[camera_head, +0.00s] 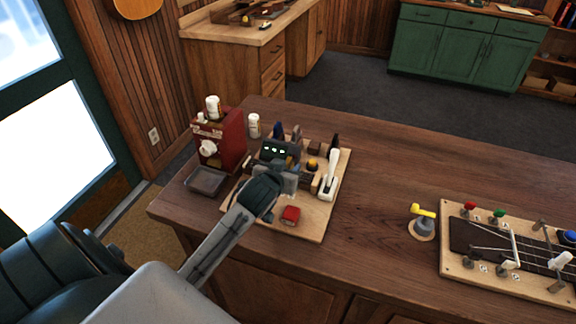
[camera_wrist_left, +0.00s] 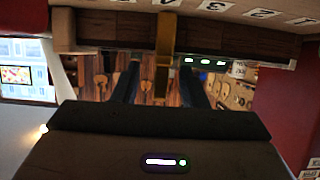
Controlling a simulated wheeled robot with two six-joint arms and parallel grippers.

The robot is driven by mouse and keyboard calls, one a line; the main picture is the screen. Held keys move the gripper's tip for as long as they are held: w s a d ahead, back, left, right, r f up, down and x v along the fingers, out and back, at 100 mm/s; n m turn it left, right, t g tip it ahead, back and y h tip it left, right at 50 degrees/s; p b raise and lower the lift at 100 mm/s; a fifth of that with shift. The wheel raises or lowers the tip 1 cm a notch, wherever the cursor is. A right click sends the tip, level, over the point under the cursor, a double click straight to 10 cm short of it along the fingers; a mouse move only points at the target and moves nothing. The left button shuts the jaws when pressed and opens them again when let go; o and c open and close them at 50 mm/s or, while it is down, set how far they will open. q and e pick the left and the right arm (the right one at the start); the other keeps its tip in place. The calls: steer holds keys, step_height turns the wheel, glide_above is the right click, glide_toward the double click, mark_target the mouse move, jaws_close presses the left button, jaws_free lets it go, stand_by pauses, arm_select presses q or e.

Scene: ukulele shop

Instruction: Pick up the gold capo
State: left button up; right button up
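The gold capo (camera_wrist_left: 165,52) shows in the left wrist view as an upright gold bar in front of a dark wooden strip. It lies between the lines of my left gripper's two dark fingers (camera_wrist_left: 160,88), which stand apart with a clear gap. I cannot tell whether they touch it. In the head view my left gripper (camera_head: 288,180) is over the light wooden board (camera_head: 305,229) on the workbench. The capo cannot be made out clearly there, with the gripper and close-set items around it. My right gripper is not in view.
A red machine (camera_head: 222,138) stands left. A ukulele neck jig (camera_head: 510,285) lies right. The bench's middle is mostly clear.

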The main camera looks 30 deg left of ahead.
mark_target(290, 163)
arm_select(q)
steer(key=shift+p+x, duration=0.35)
steer(key=shift+x, duration=1.2)
steer(key=shift+r, duration=0.15)
jaws_close()
